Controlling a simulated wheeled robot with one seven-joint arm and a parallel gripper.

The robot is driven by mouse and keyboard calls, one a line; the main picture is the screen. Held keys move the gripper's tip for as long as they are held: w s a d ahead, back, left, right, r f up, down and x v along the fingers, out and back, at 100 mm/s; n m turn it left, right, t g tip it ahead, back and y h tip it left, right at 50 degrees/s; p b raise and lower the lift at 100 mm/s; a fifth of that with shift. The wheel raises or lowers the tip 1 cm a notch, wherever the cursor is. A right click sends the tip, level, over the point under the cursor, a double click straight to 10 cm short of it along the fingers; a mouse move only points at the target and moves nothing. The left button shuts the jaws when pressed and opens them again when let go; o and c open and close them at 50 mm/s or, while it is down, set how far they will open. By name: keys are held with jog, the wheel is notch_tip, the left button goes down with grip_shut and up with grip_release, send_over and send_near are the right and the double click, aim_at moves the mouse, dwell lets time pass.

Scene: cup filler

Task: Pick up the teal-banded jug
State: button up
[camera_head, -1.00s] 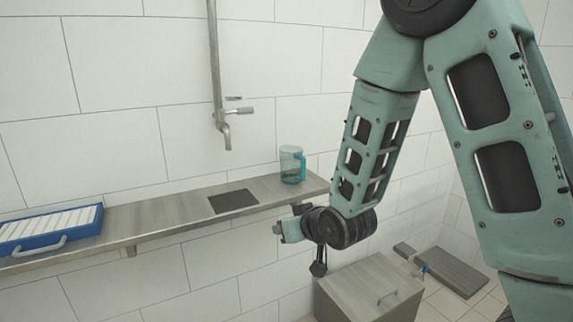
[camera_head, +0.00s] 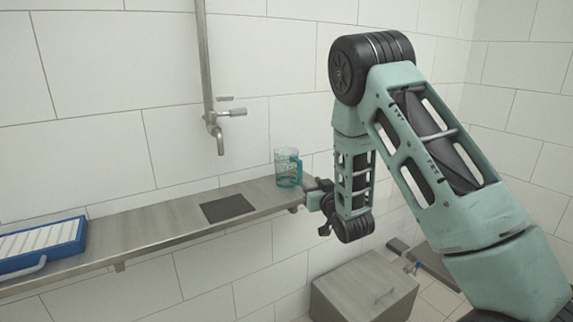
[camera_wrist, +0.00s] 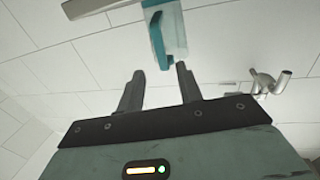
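The teal-banded jug (camera_head: 288,167) is clear, with a teal handle on its right side, and stands upright at the right end of the metal shelf. In the wrist view the jug (camera_wrist: 174,32) lies just beyond the fingertips, with its teal handle towards my gripper. My gripper (camera_wrist: 159,71) is open and empty, its two dark fingers apart. In the head view my gripper (camera_head: 314,190) is just right of the jug, near the shelf's right end; whether it touches the jug cannot be told there.
The narrow shelf (camera_head: 150,225) runs along a tiled wall, with a dark square plate (camera_head: 227,208) left of the jug. A tap (camera_head: 217,135) hangs above that plate. A blue tray (camera_head: 40,262) with white strips sits at far left. A lidded box (camera_head: 362,290) stands below.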

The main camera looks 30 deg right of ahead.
aim_at(301, 173)
jog(key=w+p, duration=0.1)
jog(key=w, duration=0.2)
jog(key=w+d+p, duration=0.1)
jog(key=w, duration=0.2)
jog(key=w+p, duration=0.1)
jog(key=w, duration=0.2)
jog(key=shift+w+d, duration=0.15)
jog(key=shift+d, duration=0.1)
grip_shut()
